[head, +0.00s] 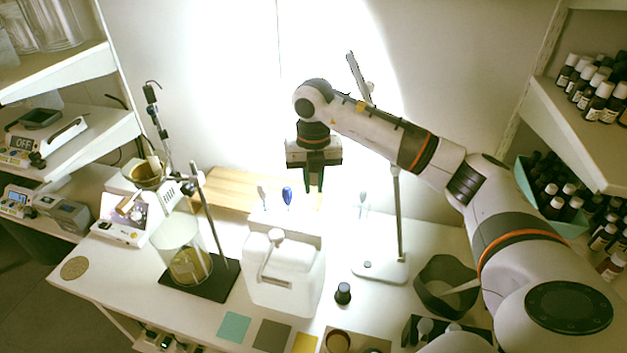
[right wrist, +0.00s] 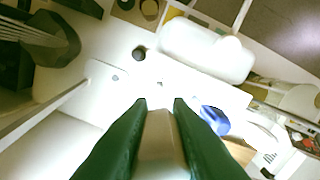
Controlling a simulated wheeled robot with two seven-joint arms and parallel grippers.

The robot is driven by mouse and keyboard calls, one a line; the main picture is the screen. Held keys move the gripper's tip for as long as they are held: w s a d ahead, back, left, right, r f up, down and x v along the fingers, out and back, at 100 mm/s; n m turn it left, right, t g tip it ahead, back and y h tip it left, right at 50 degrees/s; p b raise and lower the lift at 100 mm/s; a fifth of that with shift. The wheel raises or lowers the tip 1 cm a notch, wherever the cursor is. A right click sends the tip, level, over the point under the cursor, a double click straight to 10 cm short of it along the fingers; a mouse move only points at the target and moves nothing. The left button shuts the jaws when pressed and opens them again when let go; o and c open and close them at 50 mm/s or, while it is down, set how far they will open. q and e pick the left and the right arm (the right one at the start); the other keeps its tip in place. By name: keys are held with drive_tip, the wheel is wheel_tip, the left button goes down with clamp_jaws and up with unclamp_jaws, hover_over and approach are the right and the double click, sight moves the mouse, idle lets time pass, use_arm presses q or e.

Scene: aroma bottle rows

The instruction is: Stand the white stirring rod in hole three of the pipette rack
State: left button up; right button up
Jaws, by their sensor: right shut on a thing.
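My right gripper (head: 315,187) points down above the back of the bench, behind the white jug. It is shut on a pale, whitish piece (right wrist: 160,145), which looks like the white stirring rod. Its lower part is lost against the bright background. A low white block, apparently the pipette rack (head: 309,223), stands behind the jug, below and slightly left of the gripper. A blue-topped pipette (head: 287,196) and a pale-topped one (head: 263,194) stand upright there. The blue top also shows in the right wrist view (right wrist: 215,120). The rack's holes cannot be made out. My left gripper is out of view.
A white jug (head: 285,283) stands in front of the rack. A lamp stand (head: 398,225) is to the right, with a dark bowl (head: 440,290) beyond. A small black-capped bottle (head: 343,293) sits in front. A glass beaker (head: 180,250) stands on the left.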

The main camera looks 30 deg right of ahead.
drive_tip(key=shift+f, duration=0.25)
drive_tip(key=shift+f+b, duration=1)
drive_tip(key=shift+f, duration=0.35)
drive_tip(key=shift+f+b, duration=0.85)
drive_tip(key=shift+f, duration=0.15)
drive_tip(key=o, duration=0.9)
drive_tip(key=shift+r, duration=0.1)
